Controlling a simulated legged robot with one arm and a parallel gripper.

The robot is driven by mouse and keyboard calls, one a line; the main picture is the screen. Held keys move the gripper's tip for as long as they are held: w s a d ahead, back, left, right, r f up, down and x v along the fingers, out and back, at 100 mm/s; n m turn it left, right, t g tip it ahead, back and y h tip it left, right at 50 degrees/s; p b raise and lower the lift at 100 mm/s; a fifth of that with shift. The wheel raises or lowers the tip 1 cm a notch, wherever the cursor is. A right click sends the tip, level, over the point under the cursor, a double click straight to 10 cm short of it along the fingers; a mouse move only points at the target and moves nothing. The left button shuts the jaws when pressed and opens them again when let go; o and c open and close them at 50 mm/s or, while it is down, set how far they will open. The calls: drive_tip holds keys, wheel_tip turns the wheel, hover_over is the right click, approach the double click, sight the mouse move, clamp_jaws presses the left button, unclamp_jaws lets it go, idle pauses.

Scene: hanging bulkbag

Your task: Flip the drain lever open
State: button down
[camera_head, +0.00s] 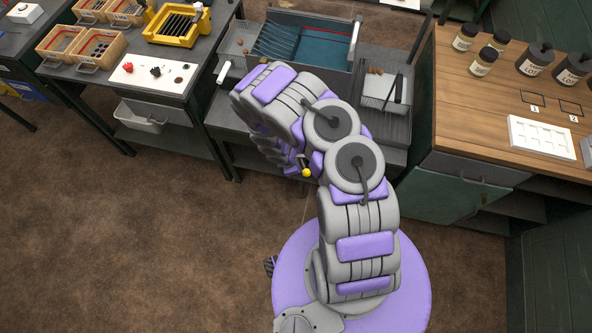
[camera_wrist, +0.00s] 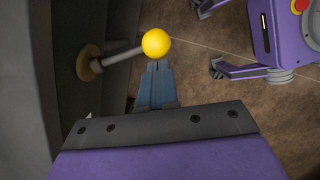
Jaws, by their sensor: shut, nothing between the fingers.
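The drain lever (camera_wrist: 122,57) is a metal rod with a yellow ball knob (camera_wrist: 156,42), coming out of a brass-coloured round base (camera_wrist: 88,62) on a dark upright face at the left of the wrist view. The rod points right and slightly up in that view. My gripper (camera_wrist: 155,64) is shut and empty. Its blue-grey fingertips are right at the lower edge of the knob in the picture; I cannot tell whether they touch. In the head view the yellow knob (camera_head: 306,172) shows just below my arm, which hides the rod and most of my gripper.
A tank with a blue-green inside (camera_head: 325,52) stands on the bench behind my arm. A side tray (camera_head: 382,92) is right of it. A wooden-topped counter (camera_head: 458,105) with bottles is at right, and a table (camera_head: 152,77) at left. The brown floor (camera_head: 130,240) is clear.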

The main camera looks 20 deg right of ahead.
drive_tip(key=shift+d+r, duration=0.1)
idle(0.4)
drive_tip(key=p+v, duration=0.8)
drive_tip(key=v, duration=0.1)
drive_tip(key=shift+r, duration=0.35)
drive_tip(key=shift+w+a, duration=0.1)
drive_tip(key=shift+a, duration=0.15)
